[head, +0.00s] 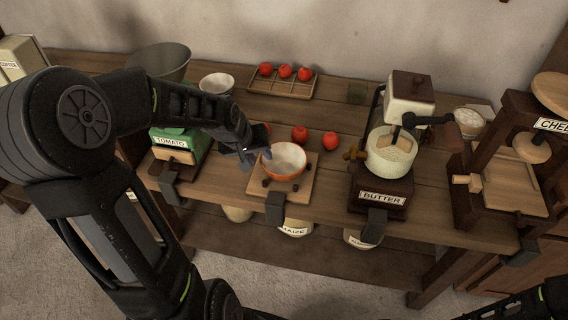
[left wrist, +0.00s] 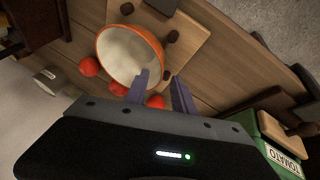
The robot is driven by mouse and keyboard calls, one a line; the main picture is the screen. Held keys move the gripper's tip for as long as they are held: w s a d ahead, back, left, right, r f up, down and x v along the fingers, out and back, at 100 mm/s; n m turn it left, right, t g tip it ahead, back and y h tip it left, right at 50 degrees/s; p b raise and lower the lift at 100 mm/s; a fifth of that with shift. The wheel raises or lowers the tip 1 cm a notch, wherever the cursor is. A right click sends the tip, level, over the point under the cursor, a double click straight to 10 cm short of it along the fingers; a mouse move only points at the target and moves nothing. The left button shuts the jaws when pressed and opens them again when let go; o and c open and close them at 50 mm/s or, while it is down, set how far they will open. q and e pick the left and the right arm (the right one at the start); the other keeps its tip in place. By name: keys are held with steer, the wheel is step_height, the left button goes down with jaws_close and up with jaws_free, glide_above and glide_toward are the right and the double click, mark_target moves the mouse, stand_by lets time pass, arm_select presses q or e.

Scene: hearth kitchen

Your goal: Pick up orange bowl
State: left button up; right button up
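The orange bowl (head: 287,160), white inside, sits upright on a small wooden board (head: 297,190) in the middle of the table. It also shows in the left wrist view (left wrist: 130,55), with its inside facing the camera. My left gripper (head: 252,153) is at the bowl's left side in the head view, near its rim. In the left wrist view its two fingers (left wrist: 161,92) are spread apart with nothing clearly between them. One finger overlaps the rim's edge in that view; I cannot tell whether they touch. My right gripper is not in view.
Tomatoes (head: 300,134) lie behind the bowl, close to my left gripper. The green tomato machine (head: 178,145) stands at left, the butter machine (head: 383,185) at right. A divided tray (head: 283,84) of tomatoes and a white bowl (head: 217,83) are at the back.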

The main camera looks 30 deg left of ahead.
arm_select(q)
steer(key=x, duration=0.2)
steer(key=shift+w+f, duration=0.2)
steer(key=shift+f, duration=0.1)
steer(key=shift+c, duration=0.2)
jaws_close()
stand_by(1.4)
